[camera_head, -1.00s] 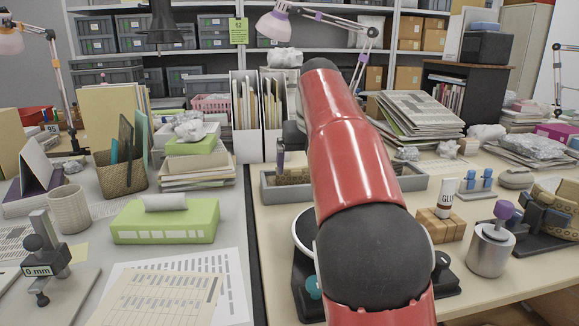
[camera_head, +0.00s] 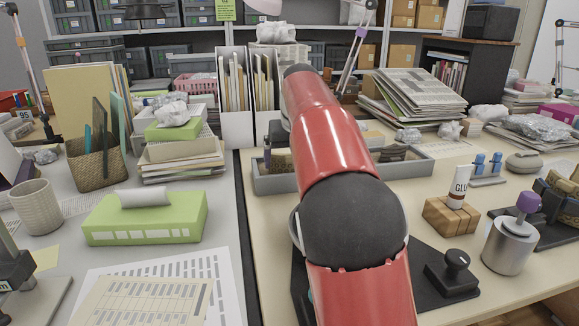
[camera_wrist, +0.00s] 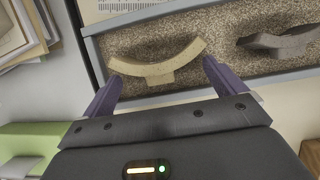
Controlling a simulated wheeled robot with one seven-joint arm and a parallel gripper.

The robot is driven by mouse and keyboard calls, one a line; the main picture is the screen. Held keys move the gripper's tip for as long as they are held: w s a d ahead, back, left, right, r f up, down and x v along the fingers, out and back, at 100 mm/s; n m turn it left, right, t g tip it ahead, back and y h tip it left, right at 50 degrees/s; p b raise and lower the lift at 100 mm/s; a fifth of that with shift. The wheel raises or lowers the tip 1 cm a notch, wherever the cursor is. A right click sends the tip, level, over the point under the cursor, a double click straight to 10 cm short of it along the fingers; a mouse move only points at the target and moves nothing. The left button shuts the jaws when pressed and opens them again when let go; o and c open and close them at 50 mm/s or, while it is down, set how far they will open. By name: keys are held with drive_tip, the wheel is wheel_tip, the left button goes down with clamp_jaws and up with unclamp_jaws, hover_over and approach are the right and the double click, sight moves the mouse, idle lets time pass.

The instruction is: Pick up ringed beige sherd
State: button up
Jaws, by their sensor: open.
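The beige sherd (camera_wrist: 158,66), a curved piece with a short stub below its middle, lies on speckled granular filling in a grey tray (camera_wrist: 90,50). I cannot make out its ring marking. My gripper (camera_wrist: 164,73) is open and empty. Its two purple fingers point toward the sherd, the left tip near its left end and the right tip near its right end. The sherd is not gripped; contact cannot be told. In the head view the tray (camera_head: 262,186) is partly hidden behind my red arm, which also hides most of my gripper.
A dark grey sherd (camera_wrist: 280,42) lies right of the beige one in the tray. A green box (camera_head: 145,218) and papers are at left. A glue tube (camera_head: 458,187) on a wooden block and a metal canister (camera_head: 510,243) stand at right. File holders (camera_head: 236,95) stand behind.

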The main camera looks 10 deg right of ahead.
drive_tip(key=shift+w+f, duration=0.15)
drive_tip(key=shift+f, duration=0.1)
drive_tip(key=c, duration=1.7)
